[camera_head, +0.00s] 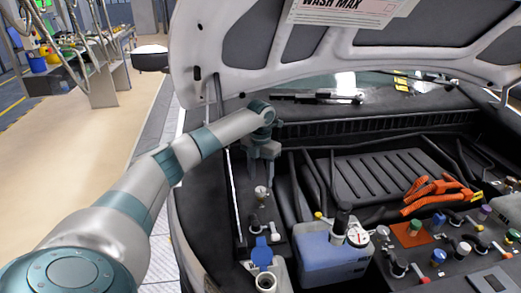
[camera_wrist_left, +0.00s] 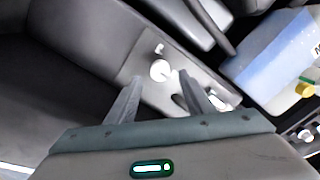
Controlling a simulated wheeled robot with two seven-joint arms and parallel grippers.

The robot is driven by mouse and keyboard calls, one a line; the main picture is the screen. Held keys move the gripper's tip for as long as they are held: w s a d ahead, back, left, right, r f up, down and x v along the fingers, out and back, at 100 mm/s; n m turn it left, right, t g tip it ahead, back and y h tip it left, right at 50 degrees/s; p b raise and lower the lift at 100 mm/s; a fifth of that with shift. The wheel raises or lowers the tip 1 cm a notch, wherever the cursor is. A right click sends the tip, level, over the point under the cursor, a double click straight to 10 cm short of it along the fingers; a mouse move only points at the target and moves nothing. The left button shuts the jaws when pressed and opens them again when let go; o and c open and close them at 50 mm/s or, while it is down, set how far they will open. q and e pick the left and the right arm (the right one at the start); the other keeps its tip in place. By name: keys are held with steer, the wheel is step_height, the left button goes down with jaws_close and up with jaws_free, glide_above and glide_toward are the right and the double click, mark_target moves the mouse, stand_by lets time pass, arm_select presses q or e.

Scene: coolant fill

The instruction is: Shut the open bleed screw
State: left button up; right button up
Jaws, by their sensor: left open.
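My left gripper (camera_head: 262,180) points down over the left side of the engine bay, open and empty. Just below its fingertips is a small pale round-headed knob (camera_head: 261,191), likely the bleed screw, on a narrow grey panel. In the left wrist view the knob (camera_wrist_left: 160,70) is white and lies just beyond the gap between the two spread fingers (camera_wrist_left: 160,80). I see no contact between the fingers and the knob. I cannot tell from its look how far it is turned. My right gripper is not in view.
A blue-capped filler neck (camera_head: 262,252) and a blue-filled tank (camera_head: 330,250) stand nearer and to the right. Orange cables (camera_head: 438,190) and several coloured caps lie further right. The raised hood (camera_head: 270,40) hangs above. A dark engine cover (camera_head: 385,175) fills the middle.

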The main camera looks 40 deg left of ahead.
arm_select(q)
step_height(320, 180, up, 9)
steer(key=b, duration=0.2)
step_height(320, 180, up, 4)
glide_above(261, 189)
steer(key=shift+f, duration=0.15)
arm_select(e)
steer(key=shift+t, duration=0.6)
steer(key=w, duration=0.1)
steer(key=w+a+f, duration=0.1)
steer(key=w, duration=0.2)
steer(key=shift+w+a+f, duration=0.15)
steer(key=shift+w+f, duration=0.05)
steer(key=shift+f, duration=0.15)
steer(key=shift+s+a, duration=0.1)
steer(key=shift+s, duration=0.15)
